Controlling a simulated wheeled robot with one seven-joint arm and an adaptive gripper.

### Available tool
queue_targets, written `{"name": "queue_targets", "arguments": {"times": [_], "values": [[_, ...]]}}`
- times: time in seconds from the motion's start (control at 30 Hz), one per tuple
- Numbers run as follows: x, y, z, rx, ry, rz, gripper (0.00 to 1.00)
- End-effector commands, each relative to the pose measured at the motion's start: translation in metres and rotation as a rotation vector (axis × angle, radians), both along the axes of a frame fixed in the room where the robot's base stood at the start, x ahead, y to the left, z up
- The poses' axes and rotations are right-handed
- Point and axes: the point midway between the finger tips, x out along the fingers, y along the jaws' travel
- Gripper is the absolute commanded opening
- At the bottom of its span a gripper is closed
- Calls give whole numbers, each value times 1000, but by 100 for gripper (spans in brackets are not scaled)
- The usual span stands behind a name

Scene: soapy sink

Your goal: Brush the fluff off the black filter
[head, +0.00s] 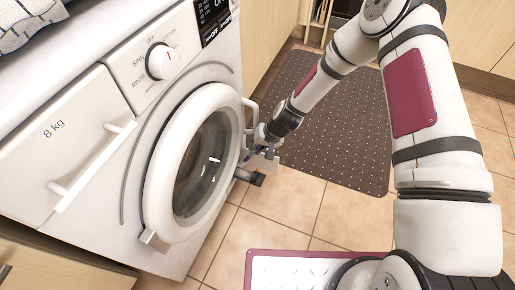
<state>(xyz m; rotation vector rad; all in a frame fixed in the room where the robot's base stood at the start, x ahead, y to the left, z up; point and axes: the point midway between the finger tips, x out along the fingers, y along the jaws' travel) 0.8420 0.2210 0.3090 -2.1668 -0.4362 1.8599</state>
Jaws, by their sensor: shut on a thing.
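My gripper (261,149) is at the right front edge of the washing machine, beside the round door, pointing down and to the left. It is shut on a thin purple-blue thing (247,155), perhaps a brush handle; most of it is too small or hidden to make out. Just below, a dark blocky piece (257,179) sticks out to the right from behind the door's edge and looks like the black filter. I cannot tell whether the held thing touches it. Fluff on it is too small to see.
The white washing machine (117,90) fills the left, with its round door (153,190) in front. A dark dotted mat (345,145) lies on the tiled floor (270,215) behind my arm. Patterned cloth (25,22) lies on top of the machine. Wooden cabinets stand behind.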

Motion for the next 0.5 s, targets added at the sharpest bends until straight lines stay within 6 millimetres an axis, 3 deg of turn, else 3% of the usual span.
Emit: {"name": "queue_targets", "arguments": {"times": [0.5], "values": [[5,15,-40,-1,1,1,0]]}}
